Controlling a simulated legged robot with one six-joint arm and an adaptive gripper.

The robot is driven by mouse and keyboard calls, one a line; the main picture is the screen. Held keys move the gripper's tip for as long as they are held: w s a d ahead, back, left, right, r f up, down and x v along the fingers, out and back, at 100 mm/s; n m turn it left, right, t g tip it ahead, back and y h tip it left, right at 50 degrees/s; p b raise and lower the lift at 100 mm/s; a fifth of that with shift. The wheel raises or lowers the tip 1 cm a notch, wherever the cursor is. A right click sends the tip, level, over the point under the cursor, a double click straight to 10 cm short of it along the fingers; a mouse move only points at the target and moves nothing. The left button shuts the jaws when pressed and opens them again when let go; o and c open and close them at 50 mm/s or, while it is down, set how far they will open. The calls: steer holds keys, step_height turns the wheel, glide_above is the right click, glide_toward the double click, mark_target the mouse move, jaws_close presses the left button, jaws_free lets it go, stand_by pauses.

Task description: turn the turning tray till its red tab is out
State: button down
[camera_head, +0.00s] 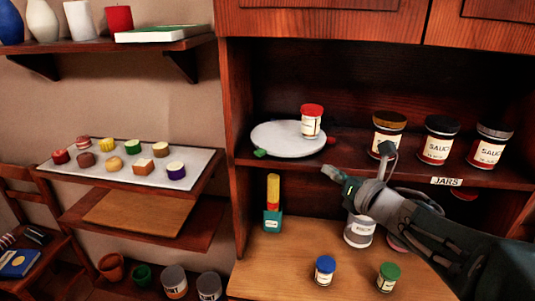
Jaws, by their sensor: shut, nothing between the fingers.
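The turning tray (275,145) is a pale round disc on the cabinet shelf. A jar with a red lid (311,121) stands on its right part. My gripper (332,173) is shut and empty. In the picture it is below and right of the tray, near the shelf's front edge, and appears apart from the tray.
Several dark-lidded jars (437,139) stand to the right on the same shelf, above a "JARS" label (446,181). My arm partly hides a jar (358,232) below. Blue-lidded (325,269) and green-lidded (388,276) jars stand on the wooden counter (285,262). A teal holder (273,220) stands at its back left.

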mark_target(262, 156)
steer(key=w+a+n+g+y, duration=0.1)
steer(key=w+a+n, duration=0.1)
steer(key=a, duration=0.2)
steer(key=w+a+f+n+g+y, duration=0.1)
steer(key=w+a+n+y, duration=0.1)
steer(key=w+a+n, duration=0.1)
steer(key=w+a+n+g+y, duration=0.1)
steer(key=w+a+n, duration=0.1)
steer(key=a, duration=0.4)
steer(key=shift+w+f+n+y, duration=0.25)
steer(key=shift+w+n+y, duration=0.05)
steer(key=shift+d, duration=0.15)
